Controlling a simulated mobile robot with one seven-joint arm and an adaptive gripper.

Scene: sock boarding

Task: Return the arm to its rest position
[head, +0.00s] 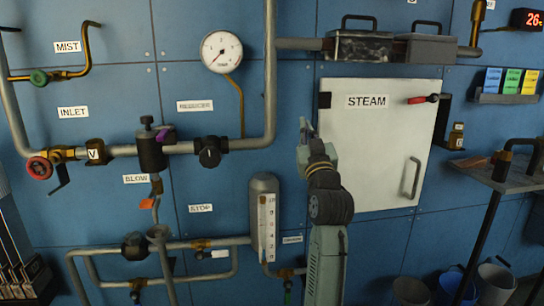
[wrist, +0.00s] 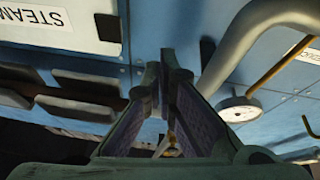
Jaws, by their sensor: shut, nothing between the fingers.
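My arm (head: 328,240) rises from the bottom of the head view, just right of the middle. My gripper (head: 304,126) is at its top, pointing up, in front of the wall and beside the left edge of the white STEAM door (head: 368,150). In the wrist view the two fingers of my gripper (wrist: 163,66) come together at their tips, shut and empty. The STEAM label (wrist: 53,13) shows upside down at the upper left there. I see no contact between the gripper and the wall or door.
Grey pipes (head: 272,70) run left of and above the gripper. A pressure gauge (head: 221,52) hangs at upper left, and a level cylinder (head: 265,215) stands left of my arm. A small table (head: 515,178) is at right, with buckets (head: 495,285) below.

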